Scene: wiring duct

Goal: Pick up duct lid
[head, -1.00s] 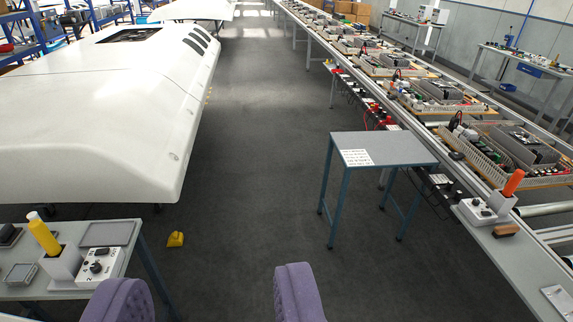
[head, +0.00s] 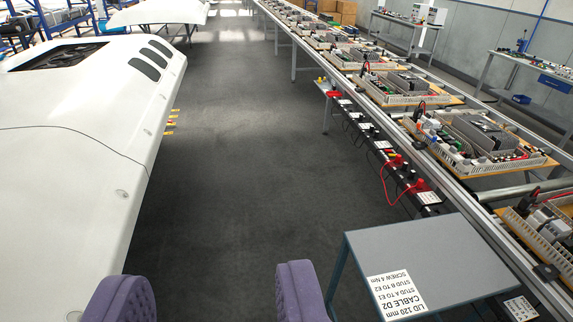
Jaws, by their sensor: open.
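My gripper (head: 208,285) shows as two purple fingers at the bottom edge, wide apart, with only dark floor seen between them. I cannot make out a separate duct lid in this view. White slotted ducts edge the panels (head: 480,140) on the conveyor line at the right. A small grey table (head: 430,255) stands at the lower right, right of my gripper. On it lies a white printed sheet (head: 397,293) that reads upside down "LID 120 mm", "CABLE D2" and more. No lid shows on the visible part of the tabletop.
A large white shell (head: 75,150) fills the left side. The conveyor line (head: 350,75) runs along the right, with red cables (head: 390,180) and black boxes along its near edge. Side benches (head: 530,70) stand by the far wall. The dark floor aisle (head: 220,150) between is clear.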

